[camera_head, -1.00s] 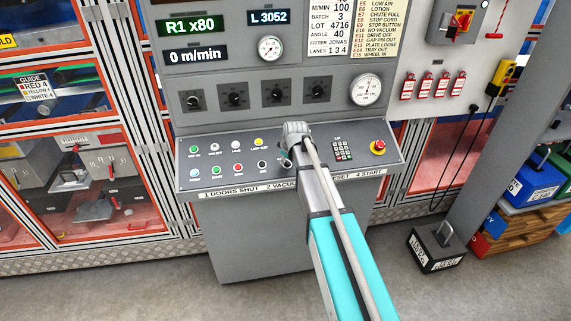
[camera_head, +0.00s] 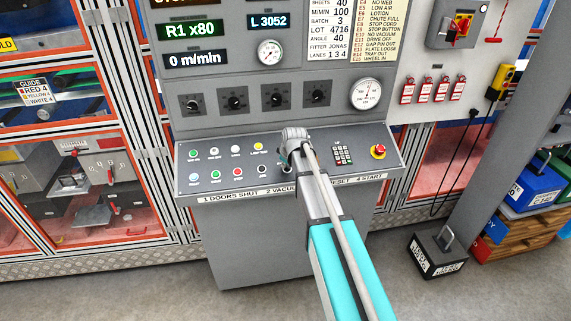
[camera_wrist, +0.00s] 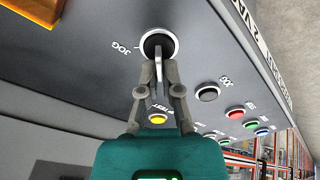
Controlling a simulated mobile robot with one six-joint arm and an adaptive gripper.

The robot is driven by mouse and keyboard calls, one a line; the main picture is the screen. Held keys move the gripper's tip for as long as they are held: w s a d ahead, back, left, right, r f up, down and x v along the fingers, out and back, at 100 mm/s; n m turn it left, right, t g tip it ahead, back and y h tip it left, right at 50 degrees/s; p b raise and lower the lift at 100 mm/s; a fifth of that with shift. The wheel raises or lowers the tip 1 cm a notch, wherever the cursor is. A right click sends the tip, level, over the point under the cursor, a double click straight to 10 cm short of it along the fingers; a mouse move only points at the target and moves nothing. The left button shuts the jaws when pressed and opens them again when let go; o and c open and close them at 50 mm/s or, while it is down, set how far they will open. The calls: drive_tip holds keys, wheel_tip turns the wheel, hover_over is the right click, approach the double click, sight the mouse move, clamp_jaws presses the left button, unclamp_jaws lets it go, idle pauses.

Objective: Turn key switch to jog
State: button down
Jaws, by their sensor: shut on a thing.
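The key switch (camera_wrist: 158,43) is a black round lock with a silver ring on the sloping console, seen in the wrist view. A flat grey key stands in it, edge-on to the camera. The label JOG (camera_wrist: 122,47) is printed to its left in that view. My gripper (camera_wrist: 158,90) has its two fingers closed on the key from both sides. I cannot tell which position the key points to.
The console (camera_head: 215,163) carries several coloured buttons, a keypad (camera_head: 343,153) and a red emergency stop (camera_head: 378,151). In the wrist view a yellow button (camera_wrist: 157,118) and a black button (camera_wrist: 207,92) lie near my fingers. Dials and gauges fill the panel above.

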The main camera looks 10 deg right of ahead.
drive_tip(key=shift+m, duration=0.4)
drive_tip(key=m, duration=0.4)
drive_tip(key=shift+w+d, duration=0.1)
drive_tip(key=shift+d, duration=0.15)
drive_tip(key=m+h, duration=0.1)
drive_tip(key=m, duration=0.4)
drive_tip(key=shift+d, duration=0.2)
drive_tip(key=m, duration=0.4)
drive_tip(key=shift+d+m, duration=0.2)
drive_tip(key=shift+m, duration=0.1)
drive_tip(key=shift+d+m+h, duration=0.15)
drive_tip(key=shift+m+h, duration=0.15)
drive_tip(key=shift+m, duration=1.7)
drive_tip(key=c, duration=0.8)
unclamp_jaws()
